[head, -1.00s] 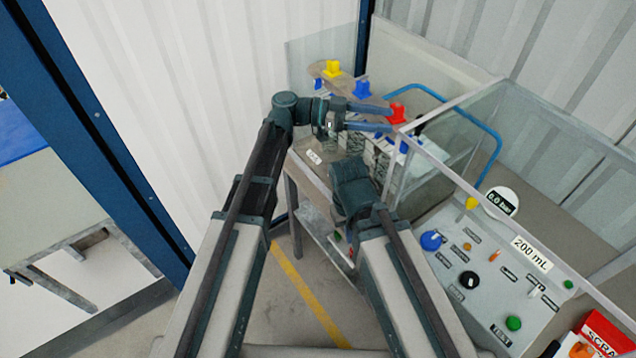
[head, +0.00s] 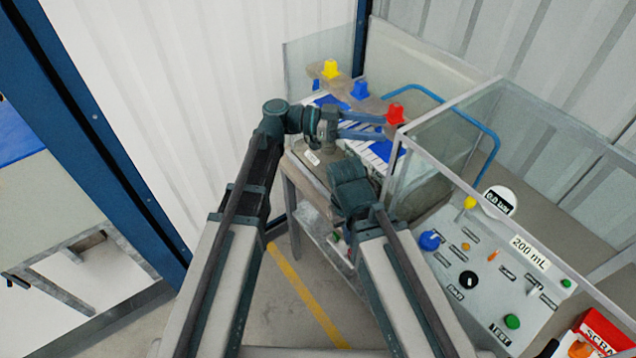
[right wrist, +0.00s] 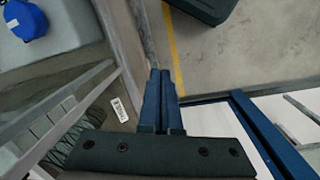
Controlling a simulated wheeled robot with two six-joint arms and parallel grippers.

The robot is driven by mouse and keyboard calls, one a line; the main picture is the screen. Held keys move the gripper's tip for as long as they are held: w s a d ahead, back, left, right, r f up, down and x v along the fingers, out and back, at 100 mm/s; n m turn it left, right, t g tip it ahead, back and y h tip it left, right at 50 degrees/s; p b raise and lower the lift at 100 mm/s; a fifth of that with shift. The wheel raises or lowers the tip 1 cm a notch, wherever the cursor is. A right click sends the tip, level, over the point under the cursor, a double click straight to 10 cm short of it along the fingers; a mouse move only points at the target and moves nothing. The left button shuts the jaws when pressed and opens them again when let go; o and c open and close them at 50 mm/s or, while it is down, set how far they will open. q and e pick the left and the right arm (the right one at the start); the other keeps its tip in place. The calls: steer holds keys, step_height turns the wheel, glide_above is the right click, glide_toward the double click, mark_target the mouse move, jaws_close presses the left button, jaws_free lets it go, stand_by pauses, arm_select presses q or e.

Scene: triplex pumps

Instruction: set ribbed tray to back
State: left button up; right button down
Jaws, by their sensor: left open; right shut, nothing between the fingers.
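A pale slatted surface with blue patches (head: 380,151) shows on the bench below my left gripper. It may be the ribbed tray, but I cannot tell for sure. My left gripper (head: 384,127) is open, with its two fingers apart and pointing right, close to the red knob (head: 395,112). I see nothing between its fingers. My right gripper's fingers are hidden behind its wrist in the head view. In the right wrist view, my right gripper (right wrist: 160,73) is shut and empty over the bench edge. A dark grey ribbed thing (right wrist: 38,132) shows at lower left there.
Yellow (head: 331,68) and blue (head: 359,90) knobs stand at the back. A clear guard with a grey rail (head: 440,170) stands to the right of my grippers. A control panel (head: 475,265) lies at right. A blue hoop (head: 488,141) stands behind the guard.

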arm_select(q)
steer(key=w+a, duration=0.1)
steer(key=a, duration=0.6)
steer(key=s+a+f+n+t+y, duration=0.1)
steer(key=s+a+f+n+y, duration=0.1)
steer(key=f+n+y, duration=0.2)
steer(key=s+a+f+n+y, duration=0.3)
steer(key=f+n, duration=0.3)
steer(key=f, duration=0.5)
steer(key=shift+a+f+t+y, duration=0.2)
steer(key=shift+t+y, duration=0.2)
steer(key=shift+y, duration=0.5)
